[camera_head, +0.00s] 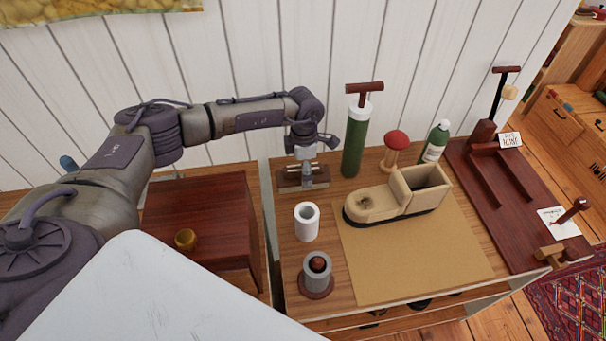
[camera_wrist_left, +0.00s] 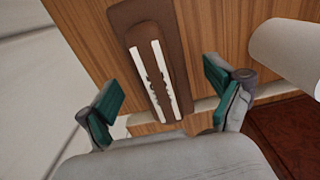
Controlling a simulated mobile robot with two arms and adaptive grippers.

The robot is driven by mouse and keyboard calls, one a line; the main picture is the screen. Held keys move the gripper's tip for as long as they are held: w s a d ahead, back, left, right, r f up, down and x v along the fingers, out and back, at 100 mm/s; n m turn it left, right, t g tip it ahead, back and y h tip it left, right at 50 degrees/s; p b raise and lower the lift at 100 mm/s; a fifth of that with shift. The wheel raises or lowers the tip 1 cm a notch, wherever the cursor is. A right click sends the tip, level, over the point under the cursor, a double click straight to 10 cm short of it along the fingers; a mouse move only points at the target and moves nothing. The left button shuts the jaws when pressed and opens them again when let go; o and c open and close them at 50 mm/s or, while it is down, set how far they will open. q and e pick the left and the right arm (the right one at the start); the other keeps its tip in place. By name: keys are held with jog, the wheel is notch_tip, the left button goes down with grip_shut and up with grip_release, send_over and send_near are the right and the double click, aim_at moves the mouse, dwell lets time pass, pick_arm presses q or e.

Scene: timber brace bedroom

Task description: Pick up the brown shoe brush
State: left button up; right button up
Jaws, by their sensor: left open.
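The brown shoe brush (camera_wrist_left: 178,62) lies on the wooden table top (camera_head: 287,241), with two pale bristle strips showing in the left wrist view. In the head view the brush (camera_head: 289,183) is at the table's back left, partly hidden by my gripper. My left gripper (camera_head: 306,172) is over the brush and points down. In the left wrist view the green-padded fingers of my left gripper (camera_wrist_left: 163,80) are apart, one on either side of the brush, with nothing held. My right gripper is in neither view.
A white cup (camera_head: 306,222) stands just in front of the brush. A green pump (camera_head: 355,140) stands close to its right. A grey cylinder (camera_head: 317,268), a beige shoe-shaped block (camera_head: 385,203) and a green bottle (camera_head: 435,142) are also on the table. The tan mat's front is clear.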

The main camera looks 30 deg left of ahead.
pick_arm(q)
notch_tip(320, 180, down, 3)
jog(key=shift+s+a+r+p, duration=0.1)
jog(key=shift+r+p, duration=0.1)
jog(key=shift+p, duration=0.1)
jog(key=shift+f, duration=0.55)
jog(key=shift+c, duration=1.1)
jog(key=c, duration=1.2)
jog(key=shift+o, duration=0.2)
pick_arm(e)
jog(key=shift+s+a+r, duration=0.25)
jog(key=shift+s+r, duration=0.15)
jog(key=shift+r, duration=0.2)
pick_arm(q)
jog(key=shift+r, duration=0.1)
